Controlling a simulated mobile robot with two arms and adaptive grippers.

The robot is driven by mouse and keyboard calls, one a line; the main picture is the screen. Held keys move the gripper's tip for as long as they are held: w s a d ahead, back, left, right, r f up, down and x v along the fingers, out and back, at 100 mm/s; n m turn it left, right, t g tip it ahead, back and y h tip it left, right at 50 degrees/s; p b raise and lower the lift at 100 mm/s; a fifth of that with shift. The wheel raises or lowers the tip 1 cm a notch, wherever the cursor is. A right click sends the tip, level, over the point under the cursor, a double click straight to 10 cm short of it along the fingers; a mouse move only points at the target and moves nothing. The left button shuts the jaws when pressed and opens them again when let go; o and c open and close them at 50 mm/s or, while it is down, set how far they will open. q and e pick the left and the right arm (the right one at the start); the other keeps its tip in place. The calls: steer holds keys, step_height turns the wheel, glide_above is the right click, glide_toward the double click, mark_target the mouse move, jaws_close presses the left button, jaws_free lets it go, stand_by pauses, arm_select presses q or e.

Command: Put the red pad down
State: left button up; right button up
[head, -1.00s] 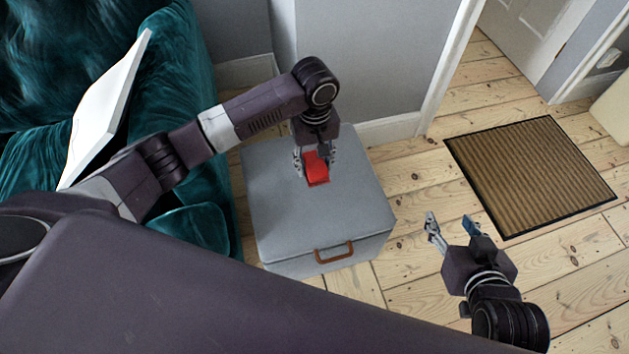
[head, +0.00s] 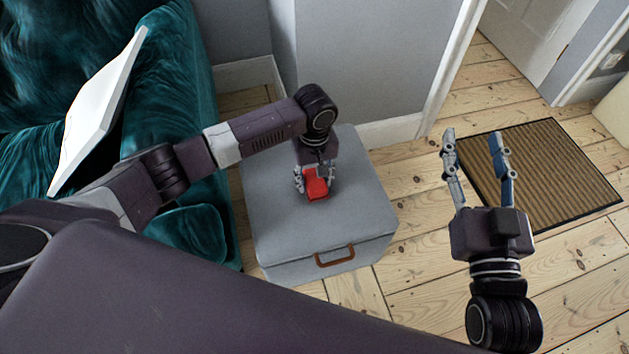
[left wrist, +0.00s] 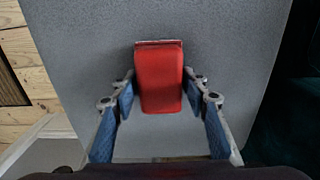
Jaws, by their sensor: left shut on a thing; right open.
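The red pad (head: 317,189) is a small rounded block over the top of the grey box (head: 350,215). My left gripper (head: 313,182) points down from above and is shut on the pad, one finger on each side. In the left wrist view the red pad (left wrist: 160,80) lies between the blue finger pads, with the grey lid behind it. I cannot tell whether its underside touches the lid. My right gripper (head: 472,136) is open and empty, off to the right above the floor.
The grey box has a brown handle (head: 335,256) on its front. A teal sofa (head: 195,235) with a white panel (head: 98,110) stands at the left. A brown doormat (head: 560,175) lies on the floorboards at the right. Most of the box top is clear.

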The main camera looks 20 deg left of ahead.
arm_select(q)
steer(key=shift+f, duration=0.1)
arm_select(e)
steer(key=shift+r, duration=0.3)
steer(key=shift+f, duration=0.1)
arm_select(q)
steer(key=shift+f, duration=0.1)
steer(key=o, duration=1)
arm_select(e)
steer(key=shift+f, duration=0.35)
